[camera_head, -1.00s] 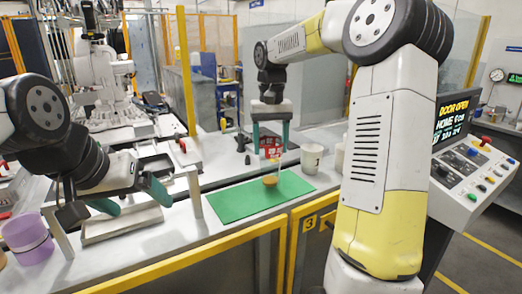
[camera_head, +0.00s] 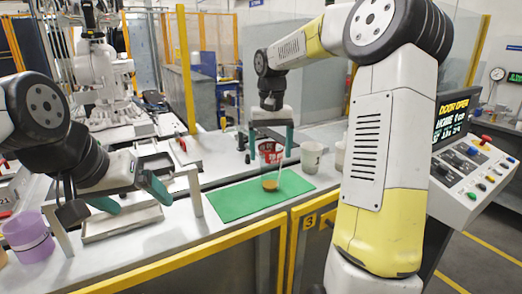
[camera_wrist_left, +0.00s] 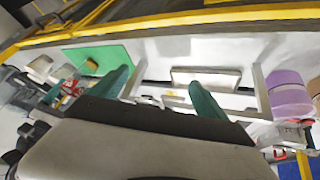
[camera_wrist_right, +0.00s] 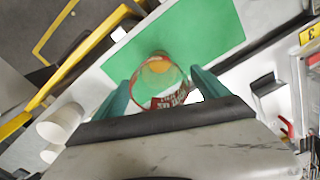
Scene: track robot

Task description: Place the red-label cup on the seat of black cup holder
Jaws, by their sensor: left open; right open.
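The red-label cup (camera_head: 270,151), clear with a red label, stands between the fingers of my right gripper (camera_head: 272,138), behind the green mat. The right wrist view shows the cup (camera_wrist_right: 168,99) between the open fingers (camera_wrist_right: 160,88); whether they touch it I cannot tell. My left gripper (camera_head: 128,200) is open and empty over a pale tray at the left; its fingers also show in the left wrist view (camera_wrist_left: 160,88). I cannot identify the black cup holder for certain; a small black object (camera_head: 248,158) stands left of the cup.
The green mat (camera_head: 232,203) bears an orange-yellow disc (camera_head: 270,184). A white cup (camera_head: 311,157) stands right of my right gripper. A purple container (camera_head: 28,238) is at the far left. The yellow rail (camera_head: 190,262) runs along the front edge.

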